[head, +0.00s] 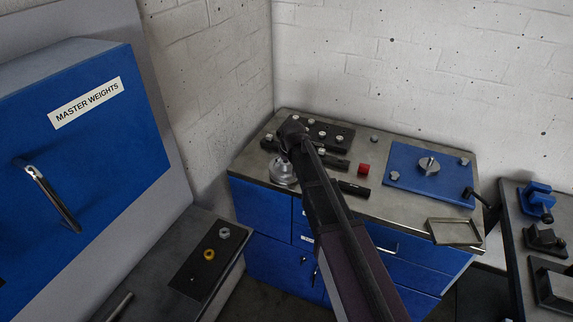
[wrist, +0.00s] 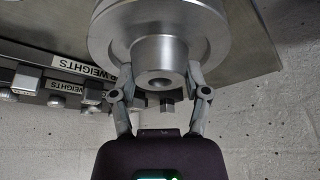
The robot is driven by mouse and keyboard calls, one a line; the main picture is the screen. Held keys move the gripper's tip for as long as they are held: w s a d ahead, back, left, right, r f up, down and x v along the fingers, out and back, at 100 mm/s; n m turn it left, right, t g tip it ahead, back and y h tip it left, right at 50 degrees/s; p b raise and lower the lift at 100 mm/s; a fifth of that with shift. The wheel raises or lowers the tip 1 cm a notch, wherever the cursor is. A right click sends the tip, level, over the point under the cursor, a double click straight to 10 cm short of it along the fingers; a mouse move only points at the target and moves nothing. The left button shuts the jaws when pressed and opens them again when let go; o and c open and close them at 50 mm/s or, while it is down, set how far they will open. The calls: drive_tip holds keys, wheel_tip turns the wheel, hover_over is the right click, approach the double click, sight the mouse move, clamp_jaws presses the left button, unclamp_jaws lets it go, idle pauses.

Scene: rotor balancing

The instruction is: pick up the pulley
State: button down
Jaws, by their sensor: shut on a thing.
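The pulley (wrist: 160,55) is a silver metal part with a wide round flange and a narrower hub with a central bore. It fills the upper middle of the wrist view. In the head view the pulley (head: 283,172) is at the left front corner of the workbench, partly hidden by my arm. My gripper (wrist: 160,85) is shut on the pulley, with one finger on each side of its hub. In the head view my fingers are mostly hidden. I cannot tell whether the pulley touches the bench top.
The bench top (head: 400,209) holds black blocks with weights (head: 330,135), a red part (head: 364,169), a blue plate (head: 405,180) and a shallow tray (head: 455,232). A blue cabinet (head: 100,160) stands at left. Another table (head: 520,262) with blue and dark fixtures is at right.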

drive_tip(key=shift+r, duration=0.1)
drive_tip(key=shift+r+p, duration=1.7)
drive_tip(key=shift+p, duration=0.05)
drive_tip(key=s+d, duration=0.3)
drive_tip(key=s, duration=0.4)
drive_tip(key=s+d+r+p, duration=0.1)
drive_tip(key=s+d, duration=0.2)
drive_tip(key=s, duration=0.4)
drive_tip(key=shift+s+r, duration=0.2)
drive_tip(key=shift+s, duration=0.1)
drive_tip(key=shift+d, duration=0.15)
